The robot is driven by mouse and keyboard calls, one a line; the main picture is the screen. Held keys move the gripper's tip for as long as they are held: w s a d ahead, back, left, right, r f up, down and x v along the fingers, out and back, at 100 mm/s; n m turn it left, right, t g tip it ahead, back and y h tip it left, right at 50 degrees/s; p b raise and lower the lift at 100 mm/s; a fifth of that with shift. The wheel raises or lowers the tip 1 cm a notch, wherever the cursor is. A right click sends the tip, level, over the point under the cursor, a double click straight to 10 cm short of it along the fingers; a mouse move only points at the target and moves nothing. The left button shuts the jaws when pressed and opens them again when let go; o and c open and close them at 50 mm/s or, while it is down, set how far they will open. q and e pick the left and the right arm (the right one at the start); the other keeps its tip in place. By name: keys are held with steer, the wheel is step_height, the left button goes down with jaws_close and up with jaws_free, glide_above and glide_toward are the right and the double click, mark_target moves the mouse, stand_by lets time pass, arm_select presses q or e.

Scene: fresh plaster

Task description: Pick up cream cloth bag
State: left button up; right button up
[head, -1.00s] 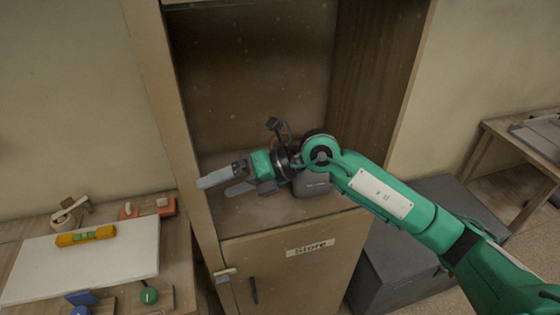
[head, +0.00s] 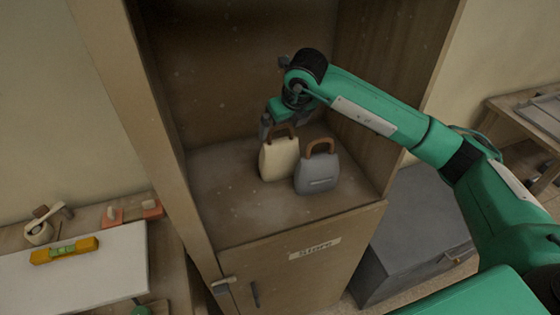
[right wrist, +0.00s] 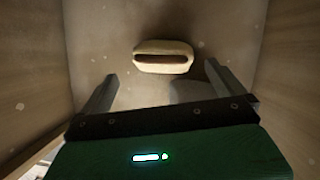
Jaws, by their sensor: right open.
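The cream cloth bag (head: 279,160) stands upright on the cupboard shelf, with a brown handle on top. In the right wrist view the bag (right wrist: 163,66) is seen from above, ahead of the fingertips and between their lines. My right gripper (head: 282,128) is above the bag, pointing down, its fingers partly hidden by the wrist and close to the handle. In the right wrist view my right gripper (right wrist: 160,85) is open with nothing between its fingers. My left gripper is out of view.
A grey bag (head: 317,173) with a brown handle stands close to the right of the cream bag. Cupboard walls (head: 375,100) close in both sides. A dark grey chest (head: 415,235) stands right of the cupboard. The shelf's left front (head: 235,215) is clear.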

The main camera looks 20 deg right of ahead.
mark_target(278, 140)
steer(key=x, duration=0.2)
steer(key=shift+w+a+f, duration=0.1)
steer(key=shift+w+f, duration=0.15)
steer(key=shift+f, duration=0.05)
steer(key=b+x, duration=0.1)
steer(key=x, duration=0.3)
steer(key=shift+a, duration=0.1)
steer(key=shift+w+f, duration=0.15)
steer(key=shift+w, duration=0.05)
steer(key=shift+s, duration=0.1)
steer(key=shift+c, duration=1.1)
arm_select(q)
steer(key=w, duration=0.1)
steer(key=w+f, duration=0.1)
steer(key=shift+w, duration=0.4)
arm_select(e)
steer(key=c, duration=1.4)
